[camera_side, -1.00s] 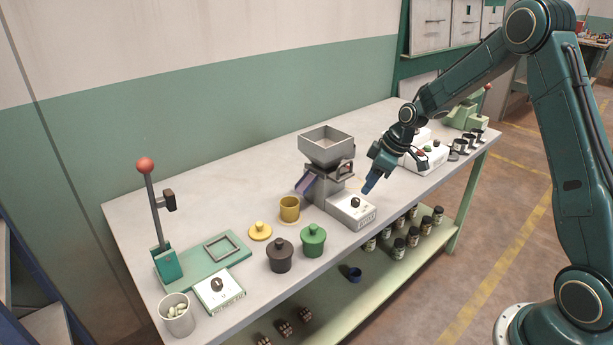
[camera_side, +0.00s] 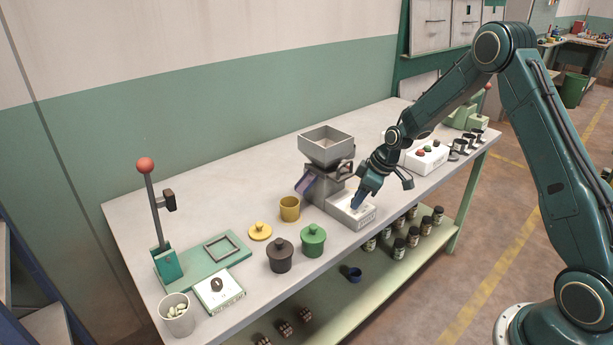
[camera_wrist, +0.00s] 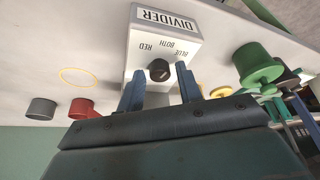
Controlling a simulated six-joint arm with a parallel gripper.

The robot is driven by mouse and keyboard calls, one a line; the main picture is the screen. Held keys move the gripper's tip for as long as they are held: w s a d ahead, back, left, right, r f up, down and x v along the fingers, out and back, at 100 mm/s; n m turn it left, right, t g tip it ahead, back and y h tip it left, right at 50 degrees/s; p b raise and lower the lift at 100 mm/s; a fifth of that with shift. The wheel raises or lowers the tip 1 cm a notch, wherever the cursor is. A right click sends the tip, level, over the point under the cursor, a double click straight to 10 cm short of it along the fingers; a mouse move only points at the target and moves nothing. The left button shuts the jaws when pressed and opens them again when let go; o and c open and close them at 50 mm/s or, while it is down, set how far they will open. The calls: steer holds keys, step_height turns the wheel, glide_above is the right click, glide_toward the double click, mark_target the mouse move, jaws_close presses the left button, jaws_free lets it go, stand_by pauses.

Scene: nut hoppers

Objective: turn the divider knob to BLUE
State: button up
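The white divider box (camera_side: 366,219) stands in front of the grey hopper (camera_side: 327,147) in the side view. In the wrist view the box (camera_wrist: 140,25) shows the word DIVIDER and the marks RED, BOTH and BLUE. Its round black knob (camera_wrist: 159,70) is at the box's near end; I cannot tell which mark it points to. My gripper (camera_wrist: 160,76) is open, with one blue finger on each side of the knob and gaps visible between. In the side view my gripper (camera_side: 357,202) is over the box and hides the knob.
A green lidded pot (camera_side: 313,240), a dark brown pot (camera_side: 280,256) and a yellow cup (camera_side: 290,208) stand left of the box. A white button box (camera_side: 426,160) stands to the right. The bench's front edge is close to the divider box.

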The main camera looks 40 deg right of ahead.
jaws_close()
steer(key=shift+m, duration=0.3)
steer(key=shift+s+a+m+h, duration=0.1)
steer(key=shift+m+h, duration=0.45)
steer(key=shift+m, duration=0.75)
steer(key=shift+a+m+h, duration=0.1)
steer(key=shift+m+h, duration=0.45)
steer(key=shift+m, duration=0.75)
steer(key=shift+o, duration=1.6)
jaws_free()
steer(key=shift+r+t, duration=0.2)
steer(key=shift+t, duration=0.1)
